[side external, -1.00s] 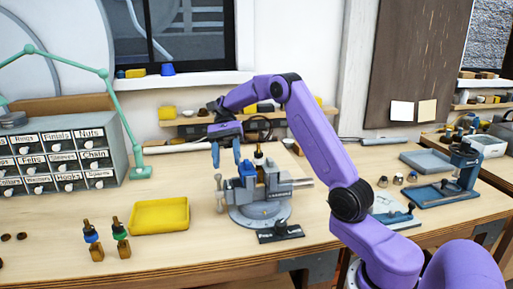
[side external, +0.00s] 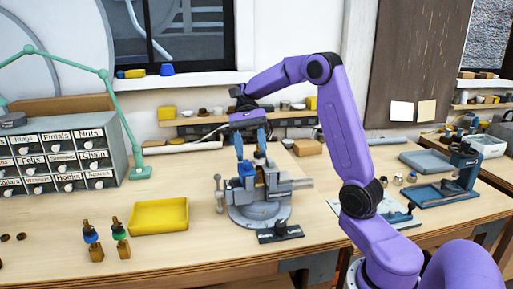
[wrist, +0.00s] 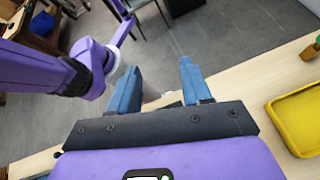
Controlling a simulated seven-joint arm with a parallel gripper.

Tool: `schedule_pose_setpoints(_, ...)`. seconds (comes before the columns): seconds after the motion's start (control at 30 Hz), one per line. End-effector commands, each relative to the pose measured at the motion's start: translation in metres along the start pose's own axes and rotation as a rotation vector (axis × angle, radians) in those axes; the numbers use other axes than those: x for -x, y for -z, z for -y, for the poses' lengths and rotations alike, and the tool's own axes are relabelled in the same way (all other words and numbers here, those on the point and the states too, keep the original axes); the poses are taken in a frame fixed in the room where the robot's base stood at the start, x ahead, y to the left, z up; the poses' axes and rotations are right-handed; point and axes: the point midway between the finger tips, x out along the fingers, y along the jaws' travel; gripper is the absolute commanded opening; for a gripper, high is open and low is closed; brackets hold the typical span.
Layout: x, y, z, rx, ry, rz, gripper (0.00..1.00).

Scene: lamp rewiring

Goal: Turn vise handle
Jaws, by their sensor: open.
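The grey vise (side external: 260,213) stands on a round base on the bench, with a blue part at its jaws. Its handle (side external: 219,192) is an upright bar with knobbed ends at the vise's left side. My gripper (side external: 251,156) is open above the vise jaws, to the right of and higher than the handle. Its blue fingers overlap the top of the vise in the side view, so contact there cannot be told. The wrist view shows my gripper (wrist: 160,80) with its fingers apart and no clear grip on anything. The handle is not clearly seen there.
A yellow tray (side external: 160,216) lies left of the vise and also shows in the wrist view (wrist: 296,116). Two small socket assemblies (side external: 105,240) stand in front of it. A small dark plate (side external: 280,233) lies before the vise. A labelled drawer cabinet (side external: 62,155) is far left.

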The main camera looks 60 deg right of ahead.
Motion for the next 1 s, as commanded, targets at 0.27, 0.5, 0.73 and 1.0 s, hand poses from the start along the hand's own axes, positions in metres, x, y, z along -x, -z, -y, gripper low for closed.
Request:
schedule_pose_setpoints(0.27,-0.006,-0.009,-0.014,0.001,0.0,0.0,0.48)
schedule_pose_setpoints(0.5,-0.007,-0.01,-0.015,0.001,0.0,0.0,0.48)
schedule_pose_setpoints(0.73,-0.021,-0.006,-0.013,0.044,-0.07,-0.053,0.0)
schedule_pose_setpoints(1.0,-0.08,0.026,-0.017,0.419,-0.598,-0.378,0.0)
